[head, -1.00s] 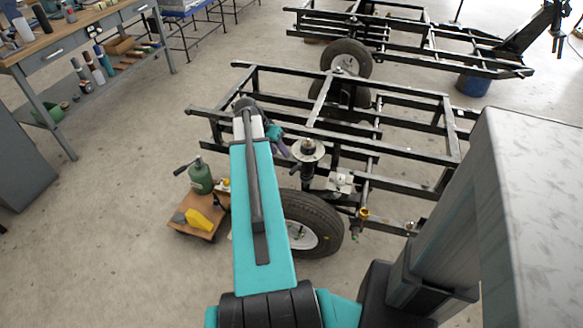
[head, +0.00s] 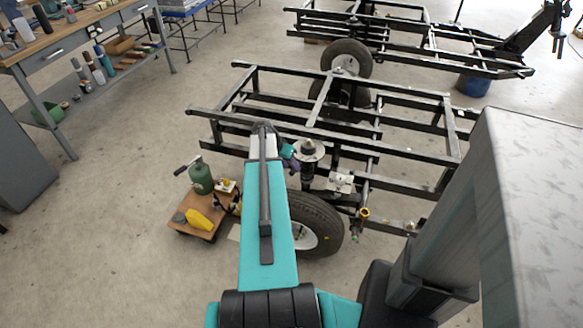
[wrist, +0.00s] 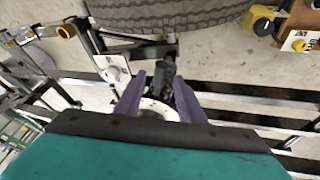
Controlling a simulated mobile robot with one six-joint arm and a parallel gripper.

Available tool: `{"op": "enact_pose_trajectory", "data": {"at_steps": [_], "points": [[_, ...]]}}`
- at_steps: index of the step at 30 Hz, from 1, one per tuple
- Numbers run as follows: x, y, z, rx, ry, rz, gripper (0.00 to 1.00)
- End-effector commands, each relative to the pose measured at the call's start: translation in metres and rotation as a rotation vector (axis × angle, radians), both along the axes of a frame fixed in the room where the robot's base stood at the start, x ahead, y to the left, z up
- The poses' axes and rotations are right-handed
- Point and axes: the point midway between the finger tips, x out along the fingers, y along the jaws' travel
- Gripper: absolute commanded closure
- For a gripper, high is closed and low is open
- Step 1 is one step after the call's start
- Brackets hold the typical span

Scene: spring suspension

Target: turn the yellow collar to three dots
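A yellow ring-shaped piece (head: 363,213), which looks like the collar, sits on a fitting at the near side of the black frame. It shows again at the upper left of the wrist view (wrist: 66,31). No dots can be made out on it. My gripper (wrist: 160,77) has its two purple fingers apart, with nothing held between them. In the wrist view a black spring strut (wrist: 160,65) and a pale round flange lie beyond and between the fingers. In the head view my arm mostly hides the gripper, left of the strut's round top plate (head: 309,150).
A wheel (head: 318,222) stands beside the strut under the black frame (head: 400,100). A small wooden cart (head: 192,228) with a green bottle (head: 201,178) and a yellow item (head: 199,219) stands left of the wheel. Open floor lies farther left.

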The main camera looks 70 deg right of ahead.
Motion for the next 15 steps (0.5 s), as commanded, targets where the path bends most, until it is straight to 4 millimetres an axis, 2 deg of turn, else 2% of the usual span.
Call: {"op": "enact_pose_trajectory", "data": {"at_steps": [6, 15], "points": [[-0.004, -0.006, -0.016, 0.0, 0.0, 0.0, 0.64], [-0.005, -0.007, -0.019, -0.001, 0.0, 0.0, 0.64]]}}
